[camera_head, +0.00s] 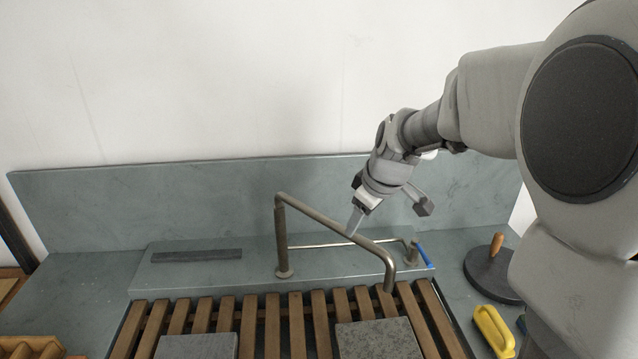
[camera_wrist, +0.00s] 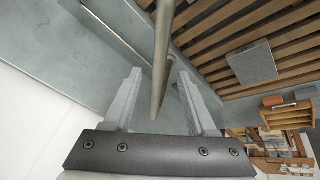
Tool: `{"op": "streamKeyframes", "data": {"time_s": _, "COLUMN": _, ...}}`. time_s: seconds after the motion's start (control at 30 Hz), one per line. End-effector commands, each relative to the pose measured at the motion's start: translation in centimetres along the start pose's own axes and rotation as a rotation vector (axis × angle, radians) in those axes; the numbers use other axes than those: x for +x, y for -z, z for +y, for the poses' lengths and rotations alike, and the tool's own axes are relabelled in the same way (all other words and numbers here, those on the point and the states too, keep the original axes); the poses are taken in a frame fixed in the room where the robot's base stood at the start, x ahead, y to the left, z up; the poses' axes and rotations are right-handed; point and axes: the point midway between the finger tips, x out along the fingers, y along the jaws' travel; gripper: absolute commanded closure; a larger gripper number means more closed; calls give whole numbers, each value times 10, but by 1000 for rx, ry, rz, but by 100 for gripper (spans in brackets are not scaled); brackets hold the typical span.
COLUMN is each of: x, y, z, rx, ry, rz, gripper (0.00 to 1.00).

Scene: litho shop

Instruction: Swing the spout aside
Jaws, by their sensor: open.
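The spout (camera_head: 318,217) is a bronze-grey pipe on an upright post at the back ledge. Its long arm slopes right and toward the front, and its downturned end hangs over the right part of the slatted rack. My gripper (camera_head: 353,230) is at the spout's arm, past its middle toward the free end. In the wrist view the spout (camera_wrist: 161,55) runs between the two spread fingers of my gripper (camera_wrist: 158,76). The fingers stand apart on either side of it, and I cannot tell whether either touches it.
The wooden slatted rack (camera_head: 272,322) holds grey stone slabs (camera_head: 378,340) below the spout. A thin rod and a blue-handled fitting (camera_head: 425,257) lie behind. A black disc with a wooden knob (camera_head: 490,272) and a yellow-handled tool (camera_head: 493,329) sit right. A dark bar (camera_head: 197,256) lies left.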

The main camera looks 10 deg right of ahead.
Motion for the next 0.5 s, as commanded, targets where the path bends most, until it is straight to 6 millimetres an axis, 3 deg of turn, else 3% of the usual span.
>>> {"op": "streamKeyframes", "data": {"time_s": 0.2, "x": 36, "y": 0, "z": 0, "rx": 0, "ry": 3, "rz": -2, "gripper": 43}}
{"op": "streamKeyframes", "data": {"time_s": 0.5, "x": 53, "y": 0, "z": 0, "rx": 0, "ry": 1, "rz": 0, "gripper": 43}}
